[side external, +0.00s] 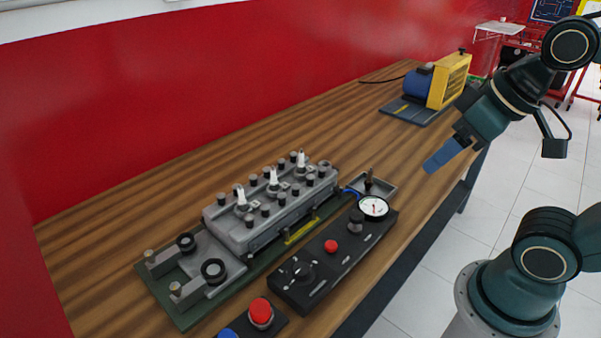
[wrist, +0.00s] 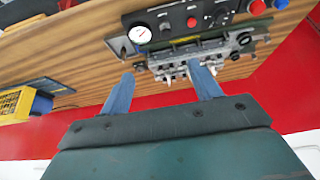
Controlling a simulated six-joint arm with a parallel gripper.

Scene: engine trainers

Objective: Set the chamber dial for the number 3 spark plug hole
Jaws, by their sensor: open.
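The black chamber dial (side external: 300,271) sits at the near left end of the dark control panel (side external: 321,280). It also shows at the top of the wrist view (wrist: 219,15); its setting is too small to read. The grey cylinder head (side external: 262,228) stands behind the panel with three white spark plugs (side external: 241,198) upright in it. Hole numbers cannot be read. My gripper (side external: 437,160) is up in the air at the right, well away from the dial. In the wrist view its two blue fingers (wrist: 161,75) are apart with nothing held between them.
The panel also bears a red button (side external: 330,246), a black knob (side external: 355,221) and a white gauge (side external: 373,208). A small tray (side external: 386,189) lies behind the gauge. A large red button (side external: 261,311) stands front left. A yellow and blue machine (side external: 448,82) stands far back.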

